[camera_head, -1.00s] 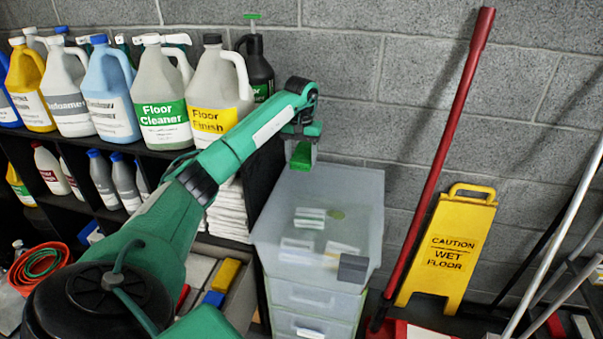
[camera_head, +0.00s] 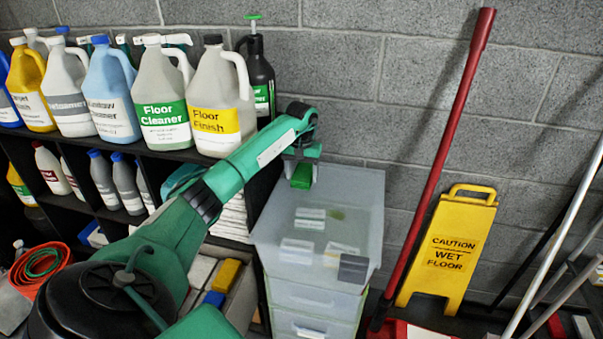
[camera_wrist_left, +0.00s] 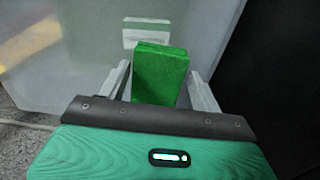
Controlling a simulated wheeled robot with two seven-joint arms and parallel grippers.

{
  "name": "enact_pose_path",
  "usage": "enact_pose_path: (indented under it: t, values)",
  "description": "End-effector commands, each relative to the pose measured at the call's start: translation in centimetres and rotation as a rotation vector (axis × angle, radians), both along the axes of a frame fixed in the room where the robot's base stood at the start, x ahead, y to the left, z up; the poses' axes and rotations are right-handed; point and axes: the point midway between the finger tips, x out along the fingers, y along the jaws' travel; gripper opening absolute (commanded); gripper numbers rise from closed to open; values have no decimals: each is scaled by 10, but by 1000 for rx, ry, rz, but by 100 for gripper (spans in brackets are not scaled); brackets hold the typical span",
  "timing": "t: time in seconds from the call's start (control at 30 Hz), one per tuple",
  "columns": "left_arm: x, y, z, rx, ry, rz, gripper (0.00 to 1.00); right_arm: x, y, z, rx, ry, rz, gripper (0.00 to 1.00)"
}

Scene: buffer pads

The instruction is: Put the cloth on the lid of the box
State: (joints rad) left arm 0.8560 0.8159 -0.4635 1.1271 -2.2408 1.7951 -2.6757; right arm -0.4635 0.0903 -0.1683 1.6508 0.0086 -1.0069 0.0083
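The cloth is a green, block-like folded piece (camera_head: 302,177) under my left gripper (camera_head: 303,165), over the back left part of the box lid. In the left wrist view the cloth (camera_wrist_left: 160,73) sits between the two pale fingers of my left gripper (camera_wrist_left: 160,85), which flank its sides; the gripper is shut on it. The box (camera_head: 315,298) is a translucent drawer unit with a flat, pale lid (camera_head: 345,215). I cannot tell whether the cloth touches the lid. My right gripper is not in view.
A dark grey block (camera_head: 353,268) is at the lid's front right corner. A black shelf (camera_head: 80,215) with jugs and bottles stands to the left. A red pole (camera_head: 440,150) and a yellow wet-floor sign (camera_head: 452,245) stand to the right. A block wall is behind.

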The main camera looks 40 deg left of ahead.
Motion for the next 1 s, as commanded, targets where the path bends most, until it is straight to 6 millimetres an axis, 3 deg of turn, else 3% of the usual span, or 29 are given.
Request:
enact_pose_path:
  t: [0.07, 0.47, 0.6, 1.0]
  values:
    - [0, 0, 0, 0, 0, 0, 80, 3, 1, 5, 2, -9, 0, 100]
    - [0, 0, 7, 0, -1, 0, 80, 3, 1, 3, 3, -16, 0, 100]
    - [0, 1, 30, 2, -4, 1, 80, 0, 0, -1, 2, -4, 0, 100]
    - [0, 0, 105, 1, -2, 0, 80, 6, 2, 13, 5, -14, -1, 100]
